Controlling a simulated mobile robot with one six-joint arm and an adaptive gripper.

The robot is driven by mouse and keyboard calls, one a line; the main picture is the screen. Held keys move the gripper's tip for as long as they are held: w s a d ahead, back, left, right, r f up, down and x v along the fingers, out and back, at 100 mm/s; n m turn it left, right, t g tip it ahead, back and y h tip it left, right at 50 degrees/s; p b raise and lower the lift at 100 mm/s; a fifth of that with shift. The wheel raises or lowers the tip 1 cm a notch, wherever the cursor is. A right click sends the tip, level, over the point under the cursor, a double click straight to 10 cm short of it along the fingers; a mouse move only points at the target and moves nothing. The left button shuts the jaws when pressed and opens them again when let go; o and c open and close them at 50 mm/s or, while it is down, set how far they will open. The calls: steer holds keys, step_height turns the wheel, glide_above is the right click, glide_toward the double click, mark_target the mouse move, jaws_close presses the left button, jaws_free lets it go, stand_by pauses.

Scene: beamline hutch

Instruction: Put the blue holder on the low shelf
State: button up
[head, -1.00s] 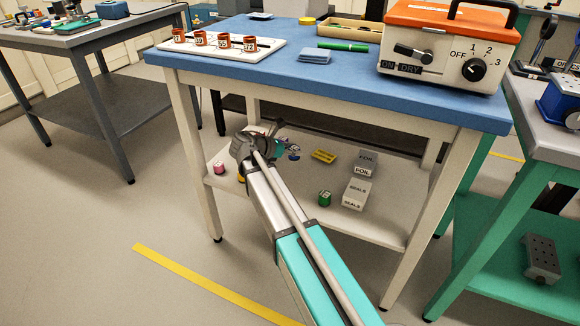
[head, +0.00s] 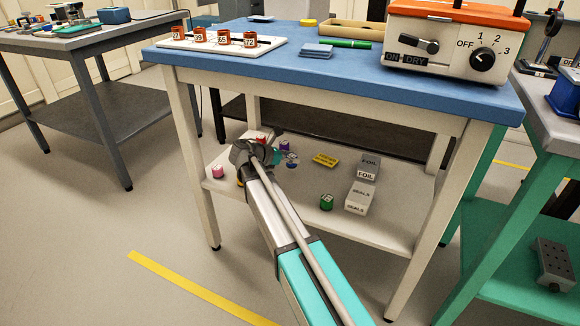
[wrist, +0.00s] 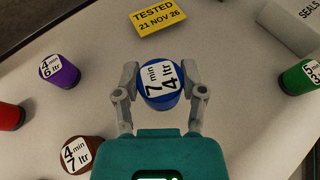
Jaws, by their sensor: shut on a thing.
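The blue holder (wrist: 160,95) is a short cylinder with a white top label reading "7 min 4 ltr". It also shows small in the head view (head: 292,162). My gripper (wrist: 159,84) is shut on it, one finger on each side, and its top faces the wrist camera. In the head view my gripper (head: 268,154) is over the left part of the low shelf (head: 300,222), under the blue tabletop. The holder is at or just above the shelf surface; I cannot tell whether it touches.
On the shelf are purple (wrist: 60,72), brown (wrist: 77,153), red (wrist: 10,116), green (wrist: 300,77) and pink (head: 218,171) holders, a yellow "TESTED" sign (wrist: 158,16), and FOIL (head: 368,167) and SEALS (head: 358,198) boxes. Table legs and the blue tabletop (head: 330,75) bound the space.

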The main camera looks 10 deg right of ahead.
mark_target(290, 165)
steer(key=shift+w+f+b, duration=0.5)
steer(key=shift+f+b, duration=1.5)
steer(key=shift+f, duration=0.05)
steer(key=o, duration=1.2)
steer(key=shift+s+a+r, duration=0.1)
steer(key=shift+a+r, duration=0.05)
steer(key=p+v, duration=0.4)
steer(key=v, duration=0.6)
steer(key=shift+a+r, duration=0.15)
steer(key=shift+r, duration=0.05)
steer(key=shift+s+a+r+p, duration=0.2)
steer(key=shift+a+p, duration=0.15)
steer(key=shift+a, duration=0.25)
